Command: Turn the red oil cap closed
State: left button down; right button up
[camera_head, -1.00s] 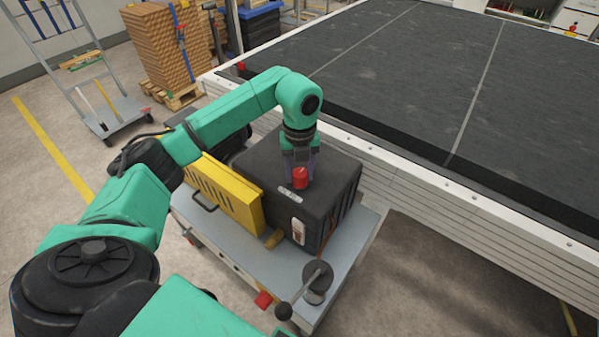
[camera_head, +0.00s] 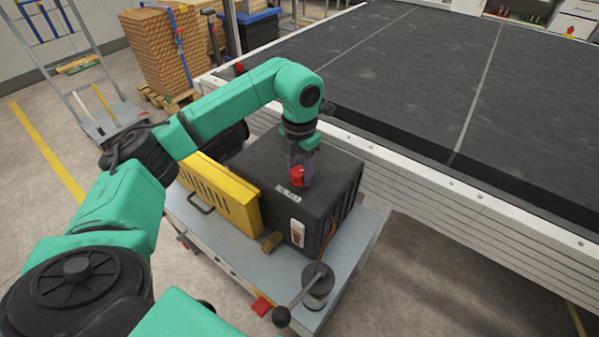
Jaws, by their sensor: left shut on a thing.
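The red oil cap (camera_head: 297,176) is on top of the black box-shaped unit (camera_head: 266,178), near its front edge. My left gripper (camera_head: 299,174) points down over the unit, with its fingers around the cap, and is shut on it. The fingers partly hide the cap, and I cannot tell its exact turn angle. My right gripper is not in view.
A yellow slotted guard (camera_head: 215,194) stands left of the unit on a grey cart (camera_head: 230,245). A dark crank handle (camera_head: 318,285) is at the cart's front corner. A large dark conveyor bed (camera_head: 430,75) with a white frame lies behind and right.

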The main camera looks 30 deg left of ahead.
pick_arm(q)
jog(key=m+b, duration=0.1)
jog(key=m, duration=0.5)
jog(key=shift+r, duration=0.1)
jog(key=m+b, duration=0.1)
jog(key=m, duration=0.3)
jog(key=shift+d, duration=0.1)
jog(key=m, duration=0.3)
jog(key=shift+r+m+b, duration=0.1)
jog(key=shift+m+b, duration=0.25)
jog(key=shift+m, duration=0.05)
jog(key=m, duration=0.6)
jog(key=shift+s+b, duration=0.15)
jog(key=shift+b, duration=0.25)
jog(key=m, duration=0.3)
jog(key=shift+m, duration=2)
